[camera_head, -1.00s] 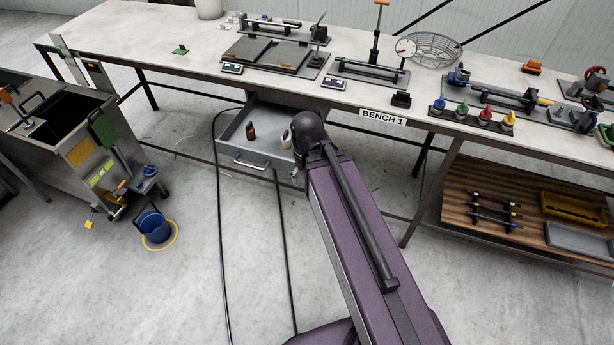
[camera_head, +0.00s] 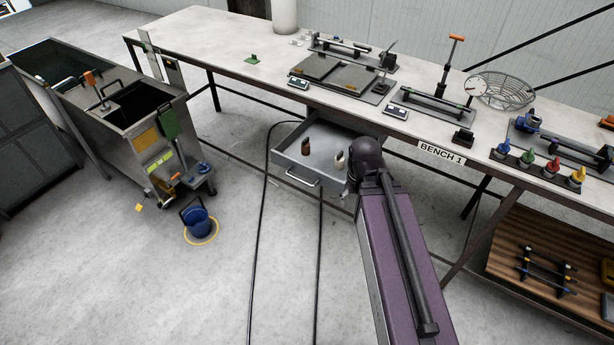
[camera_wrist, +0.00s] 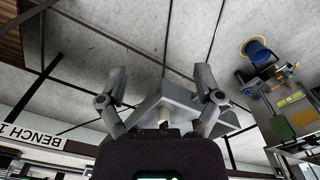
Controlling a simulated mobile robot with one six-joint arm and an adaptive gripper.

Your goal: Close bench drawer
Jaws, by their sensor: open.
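The bench drawer (camera_head: 325,137) is pulled out below the bench top (camera_head: 225,50), its bar handle (camera_head: 301,178) facing the front. A brown bottle (camera_head: 306,146) and a white bottle (camera_head: 340,160) stand inside it. My arm covers the area by the drawer's right front corner, and my gripper is mostly hidden there in the head view. In the wrist view, my gripper (camera_wrist: 160,76) is open and empty, with its fingers spread apart. The grey drawer (camera_wrist: 178,97) shows between and beyond the fingers; I cannot tell whether they touch it.
A metal wash tank (camera_head: 135,125) and a blue bucket (camera_head: 199,222) stand to the left. Black cables (camera_head: 258,235) run over the floor before the drawer. A lower wooden shelf (camera_head: 500,245) is at right. Open floor lies in front.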

